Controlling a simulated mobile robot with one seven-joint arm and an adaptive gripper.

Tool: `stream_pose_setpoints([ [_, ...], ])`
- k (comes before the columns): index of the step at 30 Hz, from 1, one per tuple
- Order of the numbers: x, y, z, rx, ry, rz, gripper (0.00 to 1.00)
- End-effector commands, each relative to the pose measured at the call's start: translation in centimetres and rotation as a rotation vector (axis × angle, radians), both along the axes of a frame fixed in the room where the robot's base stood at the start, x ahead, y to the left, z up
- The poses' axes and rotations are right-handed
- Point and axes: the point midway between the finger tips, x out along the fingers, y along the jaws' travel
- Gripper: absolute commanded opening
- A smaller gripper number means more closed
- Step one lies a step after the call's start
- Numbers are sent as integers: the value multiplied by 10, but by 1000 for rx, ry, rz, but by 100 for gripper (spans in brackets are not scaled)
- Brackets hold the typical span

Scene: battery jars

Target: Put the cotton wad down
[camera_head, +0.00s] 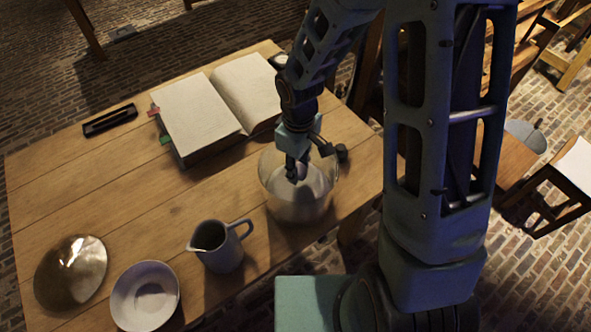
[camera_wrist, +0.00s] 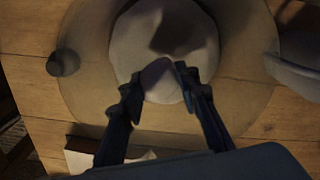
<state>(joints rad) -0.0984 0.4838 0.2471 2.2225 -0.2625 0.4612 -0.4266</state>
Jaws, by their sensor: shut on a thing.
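A clear glass jar (camera_head: 284,200) with pale contents stands near the table's right edge. My gripper (camera_head: 297,174) reaches down into its mouth. In the wrist view, my two dark fingers (camera_wrist: 158,82) are shut on a rounded grey-white lump, which looks like the cotton wad (camera_wrist: 158,76). The wad is over the pale round area (camera_wrist: 135,45) inside the jar. I cannot tell whether the wad touches what lies below it. In the head view the wad is hard to make out through the glass and behind the fingers.
A grey pitcher (camera_head: 222,250), a white bowl (camera_head: 144,297) and a shiny round lid (camera_head: 72,270) stand left of the jar. An open book (camera_head: 198,112) lies behind. A small dark knob-like thing (camera_head: 341,152) is close to the jar's right side. The table's left middle is clear.

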Motion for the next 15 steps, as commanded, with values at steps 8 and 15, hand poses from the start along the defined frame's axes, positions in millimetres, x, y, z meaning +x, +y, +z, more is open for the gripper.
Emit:
stream_pose_setpoints([
  [8,-6,-7,-23,-1,1,2,7],
  [15,-6,-7,-25,0,1,2,7],
])
